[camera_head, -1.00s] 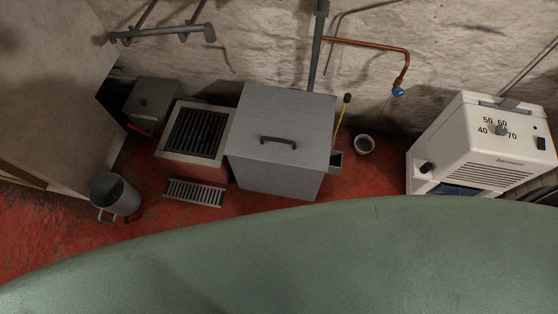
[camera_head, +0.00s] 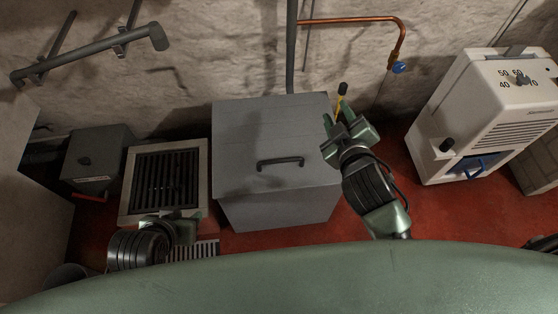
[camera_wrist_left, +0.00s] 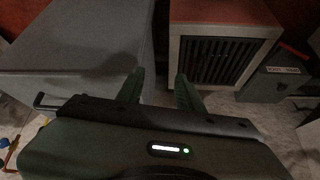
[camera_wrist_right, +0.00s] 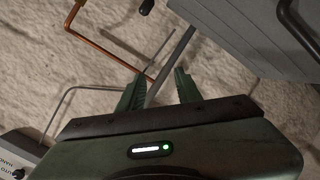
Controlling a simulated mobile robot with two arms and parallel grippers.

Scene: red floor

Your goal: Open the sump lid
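A large grey box (camera_head: 275,205) stands against the wall in the middle of the head view. Its flat top lid (camera_head: 240,150) is down and has a dark bar handle (camera_head: 281,163). In the right wrist view the handle (camera_wrist_right: 297,28) shows at the top right. My right gripper (camera_head: 347,122) is open and empty at the box's right side, apart from the handle. My left gripper (camera_head: 192,224) is low at the left, in front of the grated box; its fingers are apart and empty in the left wrist view (camera_wrist_left: 158,88).
A box with a dark grate (camera_head: 165,180) and a small dark grey box (camera_head: 95,160) stand to the left. A white dial unit (camera_head: 480,115) stands at the right. A copper pipe with a blue valve (camera_head: 398,67) runs along the wall. Red floor is clear right of the grey box.

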